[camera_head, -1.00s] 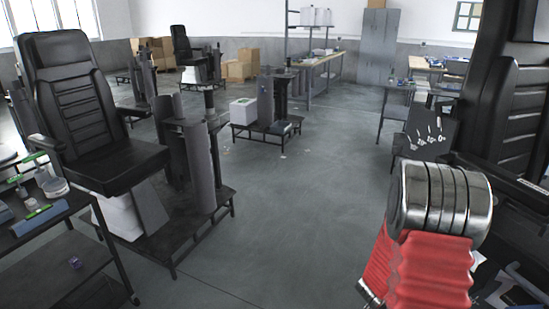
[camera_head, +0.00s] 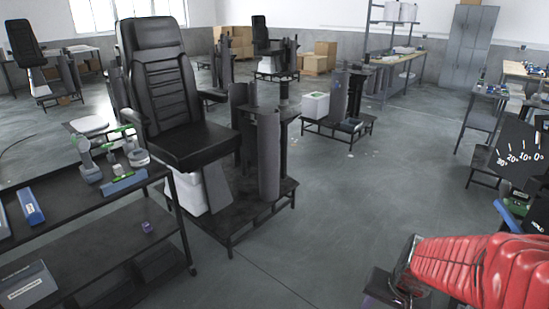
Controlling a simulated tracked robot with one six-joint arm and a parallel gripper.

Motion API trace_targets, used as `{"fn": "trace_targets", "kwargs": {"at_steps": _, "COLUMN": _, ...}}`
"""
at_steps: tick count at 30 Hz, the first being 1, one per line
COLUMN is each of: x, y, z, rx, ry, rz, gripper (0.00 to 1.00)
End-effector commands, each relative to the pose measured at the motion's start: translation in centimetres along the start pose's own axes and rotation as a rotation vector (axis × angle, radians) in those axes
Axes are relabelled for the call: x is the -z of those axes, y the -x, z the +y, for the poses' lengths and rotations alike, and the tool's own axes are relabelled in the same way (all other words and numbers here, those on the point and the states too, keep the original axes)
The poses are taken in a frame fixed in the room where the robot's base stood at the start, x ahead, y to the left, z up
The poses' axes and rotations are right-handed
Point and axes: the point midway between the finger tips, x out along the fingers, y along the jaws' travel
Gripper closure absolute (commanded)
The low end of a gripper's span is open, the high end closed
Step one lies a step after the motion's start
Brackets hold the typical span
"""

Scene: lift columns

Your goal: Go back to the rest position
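The red ribbed sleeve (camera_head: 480,268) of my own arm reaches in from the lower right corner. It lies nearly level, and its left end meets a dark part low in the picture. I cannot make out gripper fingers anywhere in view, and no held object shows. The rest of my arm is cut off by the picture's right and lower edges.
A black seat (camera_head: 175,90) on a lift-column platform (camera_head: 262,215) stands left of centre. A dark cart (camera_head: 95,225) with tools and a blue box (camera_head: 31,207) is at near left. A workbench (camera_head: 405,65) stands behind. The grey floor (camera_head: 400,170) in the middle is clear.

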Motion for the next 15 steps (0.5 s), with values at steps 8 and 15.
{"fn": "trace_targets", "kwargs": {"at_steps": 8, "x": -4.0, "y": 5.0, "z": -1.4, "rx": -0.033, "ry": 0.162, "rz": -0.022, "gripper": 0.61}}
{"fn": "trace_targets", "kwargs": {"at_steps": 15, "x": -6.6, "y": 8.7, "z": -1.9, "rx": -0.063, "ry": 0.282, "rz": 0.007, "gripper": 0.61}}
